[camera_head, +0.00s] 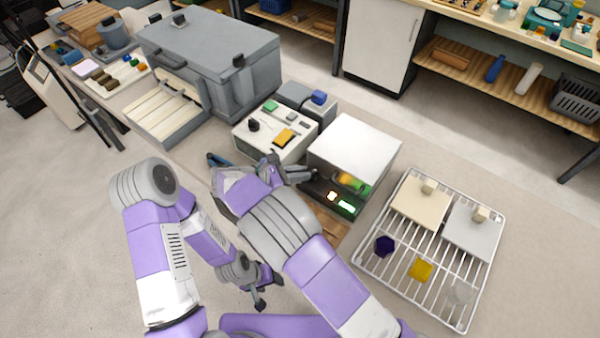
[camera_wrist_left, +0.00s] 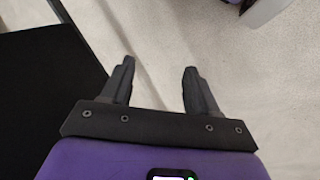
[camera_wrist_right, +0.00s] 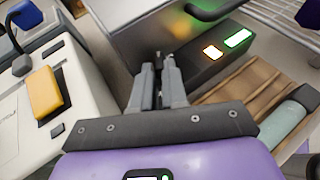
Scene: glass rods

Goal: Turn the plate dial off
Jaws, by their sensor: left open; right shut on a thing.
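The hot plate (camera_head: 355,148) is a white-topped box in the middle of the bench. Its dark front panel (camera_wrist_right: 195,85) carries a lit orange light (camera_wrist_right: 212,52) and a lit green display (camera_wrist_right: 238,38). My right gripper (camera_head: 300,177) is at the left end of this panel. In the right wrist view its fingers (camera_wrist_right: 162,65) are nearly together on the plate dial, which they mostly hide. The dial's angle cannot be read. My left gripper (camera_head: 262,292) hangs low near my body, open and empty, also seen in the left wrist view (camera_wrist_left: 157,80).
A white device (camera_head: 262,140) with a yellow button stands left of the plate. A wire rack (camera_head: 398,262) with small blocks and pads lies at the right. A large grey box (camera_head: 208,50) stands at the back left. A wooden slatted holder (camera_wrist_right: 235,100) lies before the plate.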

